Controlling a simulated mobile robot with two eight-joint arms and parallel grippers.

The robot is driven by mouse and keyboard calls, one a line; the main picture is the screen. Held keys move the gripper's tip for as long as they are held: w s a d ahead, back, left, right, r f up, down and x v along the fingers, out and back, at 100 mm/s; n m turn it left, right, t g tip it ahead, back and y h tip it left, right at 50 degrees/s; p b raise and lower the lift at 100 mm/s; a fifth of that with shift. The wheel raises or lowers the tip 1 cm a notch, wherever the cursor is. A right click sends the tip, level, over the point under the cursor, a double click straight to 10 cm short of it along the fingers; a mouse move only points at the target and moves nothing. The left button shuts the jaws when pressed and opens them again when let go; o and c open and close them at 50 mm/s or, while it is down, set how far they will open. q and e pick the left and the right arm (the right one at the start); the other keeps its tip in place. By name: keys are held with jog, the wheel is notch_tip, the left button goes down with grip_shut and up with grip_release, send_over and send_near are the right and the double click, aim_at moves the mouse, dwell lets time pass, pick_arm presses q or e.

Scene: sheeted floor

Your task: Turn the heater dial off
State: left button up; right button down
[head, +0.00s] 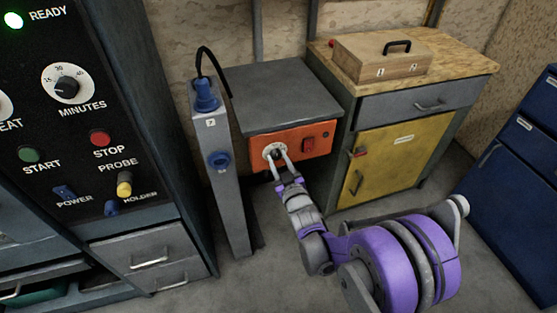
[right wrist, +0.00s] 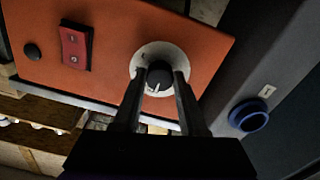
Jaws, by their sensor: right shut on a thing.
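The heater dial is a dark round knob on a white disc, set in the orange front panel (head: 312,146) of a grey-topped unit in the head view. In the right wrist view the dial (right wrist: 159,73) sits between my fingertips, with a pale pointer line toward the bottom of the picture. My right gripper (head: 277,157) reaches the panel from the front and is shut on the dial, one finger on each side. The fingers hide part of the disc. A red rocker switch (head: 308,144) is on the same panel, and also shows in the wrist view (right wrist: 75,47). My left gripper is not in view.
A grey post (head: 233,200) with blue plugs stands left of the heater. A dark control cabinet (head: 105,120) fills the left. A wooden-topped cabinet with a yellow door (head: 402,155) stands right, with a wooden box (head: 381,60) on top. Blue drawers (head: 515,170) stand far right.

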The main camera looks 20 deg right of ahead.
jog(key=shift+c, duration=2.3)
grip_release()
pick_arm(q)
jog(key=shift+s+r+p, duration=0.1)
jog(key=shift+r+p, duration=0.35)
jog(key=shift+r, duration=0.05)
pick_arm(e)
jog(key=s, duration=1.1)
jog(key=shift+d, duration=0.2)
jog(key=s+f+m+g, duration=0.2)
jog(key=s+g, duration=0.5)
jog(key=s, duration=0.6)
jog(key=s+f+m+g, duration=0.15)
jog(key=s+g, duration=0.45)
jog(key=s, duration=0.6)
pick_arm(q)
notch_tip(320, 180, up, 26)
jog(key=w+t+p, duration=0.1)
jog(key=p, duration=2.1)
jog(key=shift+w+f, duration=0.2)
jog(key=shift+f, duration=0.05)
pick_arm(e)
notch_tip(320, 180, up, 25)
jog(key=shift+w+h, duration=0.3)
